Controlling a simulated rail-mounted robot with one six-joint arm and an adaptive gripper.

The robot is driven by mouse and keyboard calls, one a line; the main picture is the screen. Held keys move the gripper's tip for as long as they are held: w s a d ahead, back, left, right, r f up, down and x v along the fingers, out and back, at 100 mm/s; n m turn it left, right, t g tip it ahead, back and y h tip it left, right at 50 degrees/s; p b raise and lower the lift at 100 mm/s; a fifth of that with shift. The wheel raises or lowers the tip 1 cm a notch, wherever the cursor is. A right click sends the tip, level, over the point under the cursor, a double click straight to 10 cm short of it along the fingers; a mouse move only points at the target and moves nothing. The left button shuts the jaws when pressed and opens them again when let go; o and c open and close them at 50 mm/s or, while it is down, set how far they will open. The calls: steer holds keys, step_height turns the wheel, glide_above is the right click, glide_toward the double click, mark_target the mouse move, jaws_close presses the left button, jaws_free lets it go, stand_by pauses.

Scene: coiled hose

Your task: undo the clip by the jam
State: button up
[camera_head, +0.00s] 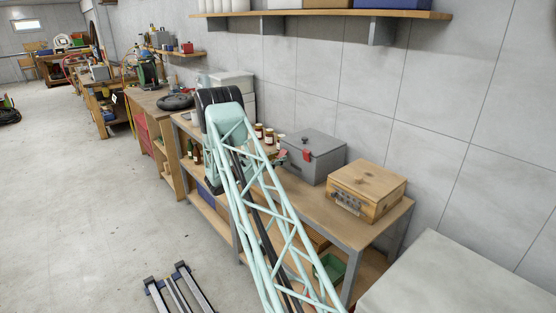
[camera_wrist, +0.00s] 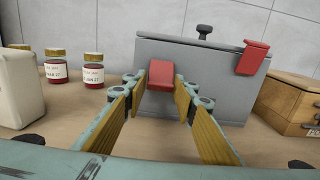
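A grey metal box (camera_head: 322,158) stands on the wooden bench; it also fills the middle of the wrist view (camera_wrist: 215,75). On its front are two red clips. The left clip (camera_wrist: 160,74), on the side nearer the jam jars (camera_wrist: 92,70), sits between my fingertips. My gripper (camera_wrist: 161,95) is open, one finger on either side of this clip; I cannot tell whether the pads touch it. The right clip (camera_wrist: 253,57) sits tilted at the lid's right edge; it also shows in the head view (camera_head: 306,154). A black knob (camera_wrist: 204,31) tops the lid.
A wooden box (camera_head: 368,190) stands right of the grey box. A pale block-like object (camera_wrist: 20,88) is close on the left in the wrist view, in front of the jars. A wall shelf (camera_head: 320,13) hangs above. Bare bench top lies before the box.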

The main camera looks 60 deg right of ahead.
steer(key=c, duration=0.4)
steer(key=shift+f, duration=0.15)
steer(key=shift+d+f+h+b, duration=0.15)
steer(key=shift+h+b, duration=0.25)
steer(key=shift+b, duration=0.35)
steer(key=shift+s+d+f+g+h+b, duration=0.15)
steer(key=shift+d+f+g+h+b, duration=0.2)
steer(key=shift+h+b, duration=0.9)
steer(key=shift+r+b, duration=0.1)
steer(key=shift+b, duration=0.4)
steer(key=o, duration=0.8)
